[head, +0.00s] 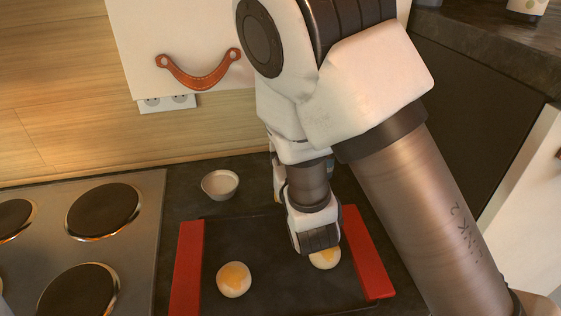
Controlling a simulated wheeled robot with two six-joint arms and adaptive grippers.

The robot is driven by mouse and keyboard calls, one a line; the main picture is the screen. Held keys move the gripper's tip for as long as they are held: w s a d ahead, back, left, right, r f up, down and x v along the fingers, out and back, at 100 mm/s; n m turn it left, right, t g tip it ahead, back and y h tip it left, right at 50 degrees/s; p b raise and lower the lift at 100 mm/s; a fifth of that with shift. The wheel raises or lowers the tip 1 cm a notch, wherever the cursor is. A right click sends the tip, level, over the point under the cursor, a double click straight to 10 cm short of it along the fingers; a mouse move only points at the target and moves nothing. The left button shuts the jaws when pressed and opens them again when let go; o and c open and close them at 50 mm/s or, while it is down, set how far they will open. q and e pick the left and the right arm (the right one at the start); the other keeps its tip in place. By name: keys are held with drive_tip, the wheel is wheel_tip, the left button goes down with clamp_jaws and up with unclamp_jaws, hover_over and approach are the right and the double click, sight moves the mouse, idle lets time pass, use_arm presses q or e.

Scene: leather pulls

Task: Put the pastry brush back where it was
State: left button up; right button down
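I cannot make out the pastry brush in the head view. My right arm comes in from the right and bends down over a dark tray (270,285) with red ends. Its dark wrist end (316,236) is over the tray's right part, partly covering a pale round pastry (325,258) with a yellow top. The fingers of my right gripper and anything they may hold are hidden. Another such pastry (234,279) lies uncovered on the tray's left part. A small white bowl (220,184) stands behind the tray on the dark counter. My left gripper is not visible.
A steel hob (145,240) with several dark round plates lies left of the tray. A white cupboard front with a brown leather pull (198,78) hangs above, near a wall socket (168,103). Dark counter shows around the bowl. My arm hides the area behind the tray's right side.

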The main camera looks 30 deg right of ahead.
drive_tip(key=shift+w+d+f+b, duration=0.15)
drive_tip(key=shift+f+b, duration=0.2)
drive_tip(key=shift+b, duration=0.45)
drive_tip(key=shift+w+d+r+p, duration=0.2)
drive_tip(key=shift+w+r+p, duration=0.3)
drive_tip(key=shift+r, duration=0.15)
drive_tip(key=w+d+f+p, duration=0.2)
drive_tip(key=w+d+f, duration=0.2)
drive_tip(key=w, duration=0.4)
drive_tip(key=shift+w+f, duration=0.25)
drive_tip(key=shift+f, duration=0.35)
drive_tip(key=c, duration=1)
unclamp_jaws()
drive_tip(key=shift+d+r+p, duration=0.1)
drive_tip(key=shift+p, duration=0.2)
drive_tip(key=shift+c, duration=0.2)
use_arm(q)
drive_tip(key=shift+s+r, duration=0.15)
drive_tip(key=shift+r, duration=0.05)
use_arm(e)
drive_tip(key=shift+w, duration=0.1)
